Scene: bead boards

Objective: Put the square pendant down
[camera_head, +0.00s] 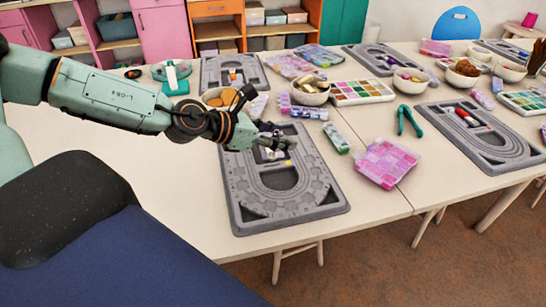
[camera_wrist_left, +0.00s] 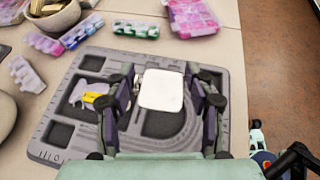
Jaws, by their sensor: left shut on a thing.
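My left gripper (camera_head: 284,143) is above the far part of the nearest grey bead board (camera_head: 318,203). In the left wrist view, this gripper (camera_wrist_left: 163,92) is shut on a white square pendant (camera_wrist_left: 162,89), with a finger on each side. The pendant's flat face is turned to the wrist camera, and the grey board (camera_wrist_left: 52,133) lies below it. I cannot tell the gap between pendant and board. A pale purple piece with a yellow part (camera_wrist_left: 93,96) lies in a left compartment of the board. My right gripper is not in view.
Green pliers (camera_head: 409,121), a pink bead box (camera_head: 384,163) and a green-capped bead case (camera_head: 337,138) lie right of the board. A bowl (camera_head: 310,96) stands behind it. The board's near end, close to the table edge, is clear.

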